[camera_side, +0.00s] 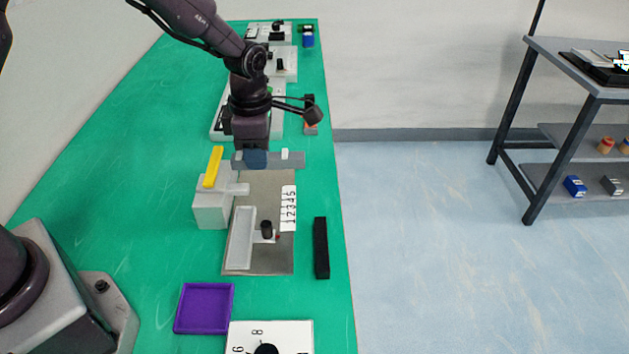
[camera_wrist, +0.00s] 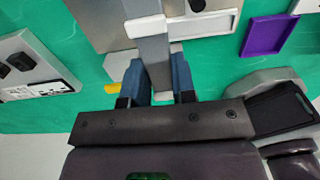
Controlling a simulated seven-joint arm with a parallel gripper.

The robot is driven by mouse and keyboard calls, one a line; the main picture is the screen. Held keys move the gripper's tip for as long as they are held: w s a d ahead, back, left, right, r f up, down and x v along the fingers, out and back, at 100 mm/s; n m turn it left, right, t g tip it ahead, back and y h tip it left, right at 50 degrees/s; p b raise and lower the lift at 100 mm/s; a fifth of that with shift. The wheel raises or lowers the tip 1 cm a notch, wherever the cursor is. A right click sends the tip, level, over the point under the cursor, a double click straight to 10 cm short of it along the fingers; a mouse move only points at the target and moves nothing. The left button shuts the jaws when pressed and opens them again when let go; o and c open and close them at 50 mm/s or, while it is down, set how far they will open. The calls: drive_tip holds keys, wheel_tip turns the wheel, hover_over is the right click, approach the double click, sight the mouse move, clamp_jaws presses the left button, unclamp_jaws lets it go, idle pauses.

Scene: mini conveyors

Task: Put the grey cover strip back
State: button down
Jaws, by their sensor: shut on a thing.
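The grey cover strip (camera_side: 292,160) is a long flat-sided bar with a small white piece on top, held crosswise at the far end of a brownish metal plate (camera_side: 262,185). My gripper (camera_side: 256,160) has blue fingers and is shut on the strip left of its middle. In the wrist view the strip (camera_wrist: 153,50) runs between the blue fingers of my gripper (camera_wrist: 158,80). On the plate stand a pale open channel (camera_side: 241,240), a small black knob (camera_side: 267,229) and a white scale numbered 1 to 5 (camera_side: 288,210). The strip appears raised; its exact height is unclear.
A light grey block (camera_side: 211,208) with a yellow bar (camera_side: 213,167) stands left of the plate. A black bar (camera_side: 321,247) lies to its right. A purple tray (camera_side: 204,308) and a white dial box (camera_side: 292,333) are nearer. Other devices stand behind my gripper.

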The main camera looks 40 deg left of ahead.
drive_tip(key=w+f, duration=0.4)
drive_tip(key=w, duration=0.4)
hover_over(310, 188)
wheel_tip(310, 188, down, 5)
drive_tip(key=shift+s+f, duration=0.1)
drive_tip(key=shift+f, duration=1.6)
drive_tip(key=shift+f, duration=0.1)
drive_tip(key=shift+f, duration=0.25)
drive_tip(key=c, duration=0.9)
unclamp_jaws()
drive_tip(key=shift+c, duration=0.2)
